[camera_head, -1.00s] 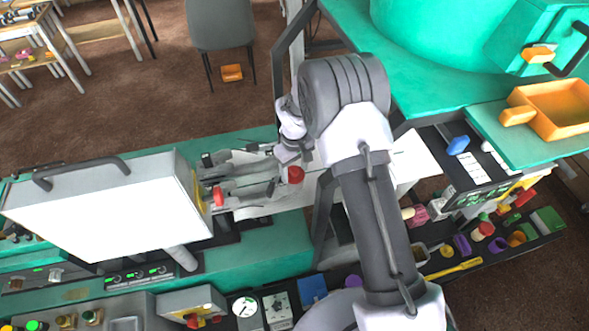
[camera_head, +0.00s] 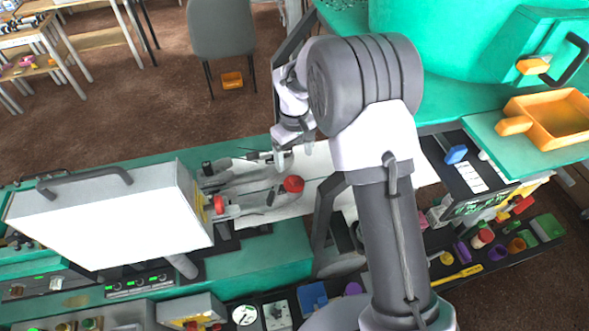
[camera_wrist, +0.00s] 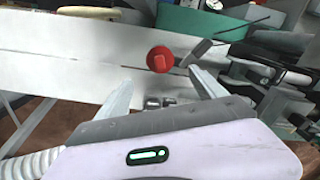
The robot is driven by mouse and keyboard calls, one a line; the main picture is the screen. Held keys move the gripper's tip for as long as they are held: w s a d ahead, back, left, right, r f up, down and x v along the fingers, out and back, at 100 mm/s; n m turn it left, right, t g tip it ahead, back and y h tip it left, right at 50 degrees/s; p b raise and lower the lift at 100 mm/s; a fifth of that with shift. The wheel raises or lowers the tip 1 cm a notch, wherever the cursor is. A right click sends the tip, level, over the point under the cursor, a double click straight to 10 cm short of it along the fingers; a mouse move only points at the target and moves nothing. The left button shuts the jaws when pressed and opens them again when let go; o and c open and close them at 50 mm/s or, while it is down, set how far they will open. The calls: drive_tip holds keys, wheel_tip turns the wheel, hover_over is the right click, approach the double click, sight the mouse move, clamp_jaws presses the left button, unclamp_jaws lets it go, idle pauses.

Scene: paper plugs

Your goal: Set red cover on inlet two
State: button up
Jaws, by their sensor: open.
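A round red cover (camera_head: 293,184) sits at the right end of a grey pipe-like part on the white machine bed. It also shows in the wrist view (camera_wrist: 160,60), just beyond my fingertips and roughly centred between them. My gripper (camera_head: 294,156) is open and empty, above and behind the cover in the head view. In the wrist view its two fingers (camera_wrist: 160,82) are spread apart, with no clear contact on the cover. Two short metal stubs (camera_wrist: 160,102) show between the fingers. A second red cap (camera_head: 219,204) sits further left on the machine. I cannot tell which part is inlet two.
A large white box (camera_head: 110,220) with a handle stands at the left. My arm hides part of the bench. An orange tray (camera_head: 552,118) is at the right. A dark shelf below holds several small coloured parts. Long grey parts lie close to the cover.

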drive_tip(key=s+d+r+m+t, duration=0.1)
drive_tip(key=s+r, duration=0.2)
drive_tip(key=r, duration=0.3)
drive_tip(key=s+d+r+m+y, duration=0.1)
drive_tip(key=s+d+r+m, duration=0.15)
drive_tip(key=r, duration=0.35)
drive_tip(key=s+d+r+m+t, duration=0.1)
drive_tip(key=s+r, duration=0.2)
drive_tip(key=r, duration=0.3)
drive_tip(key=s+d+r+m+t, duration=0.1)
drive_tip(key=s+m, duration=0.1)
drive_tip(key=s, duration=0.4)
drive_tip(key=s+d+r+m+t, duration=0.1)
drive_tip(key=s+r+m, duration=0.1)
drive_tip(key=s, duration=0.5)
drive_tip(key=s+r+m+t+y, duration=0.1)
drive_tip(key=s+r+m, duration=0.1)
drive_tip(key=s, duration=0.5)
drive_tip(key=shift+s+d+r+m+t, duration=0.2)
drive_tip(key=shift+s+d+m+t, duration=0.05)
drive_tip(key=shift+d+m+t, duration=0.15)
drive_tip(key=shift+f, duration=0.1)
